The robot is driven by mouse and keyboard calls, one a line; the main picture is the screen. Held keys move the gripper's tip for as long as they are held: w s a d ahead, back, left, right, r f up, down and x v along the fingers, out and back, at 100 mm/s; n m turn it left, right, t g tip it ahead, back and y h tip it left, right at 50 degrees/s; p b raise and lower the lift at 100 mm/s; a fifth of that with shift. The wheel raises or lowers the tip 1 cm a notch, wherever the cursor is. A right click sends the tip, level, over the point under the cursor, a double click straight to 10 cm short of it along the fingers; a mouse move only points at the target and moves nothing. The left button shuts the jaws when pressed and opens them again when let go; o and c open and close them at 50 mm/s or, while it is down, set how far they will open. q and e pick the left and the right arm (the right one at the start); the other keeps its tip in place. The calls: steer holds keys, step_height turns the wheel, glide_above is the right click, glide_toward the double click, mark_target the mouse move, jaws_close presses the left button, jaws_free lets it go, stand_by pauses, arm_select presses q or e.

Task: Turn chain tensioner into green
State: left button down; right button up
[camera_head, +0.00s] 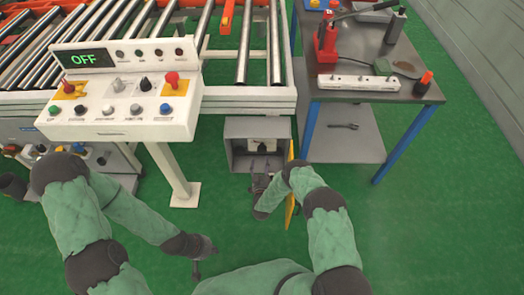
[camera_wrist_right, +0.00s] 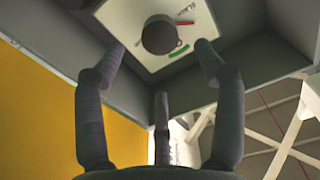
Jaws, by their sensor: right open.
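A round dark knob (camera_wrist_right: 160,35) sits on a white panel (camera_wrist_right: 125,18) inside an open grey box. The box (camera_head: 237,128) stands low under the conveyor in the head view. My right gripper (camera_wrist_right: 159,60) is open, its fingers spread to either side of the knob and short of the panel. In the head view the right gripper (camera_head: 262,172) is at the box opening. My left gripper (camera_head: 199,262) hangs over the green floor, its jaws too small to judge.
The box's yellow door (camera_head: 290,205) stands open beside my right arm. A white control console (camera_head: 130,115) reading OFF is at left, on a post (camera_head: 175,170). A workbench (camera_head: 350,92) with tools stands at right. The green floor (camera_head: 410,230) is clear at front right.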

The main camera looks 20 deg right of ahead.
mark_target(262, 152)
steer(key=b+x, duration=0.3)
steer(key=x, duration=0.5)
steer(key=shift+w+d, duration=0.1)
steer(key=shift+w, duration=0.3)
steer(key=c, duration=1.2)
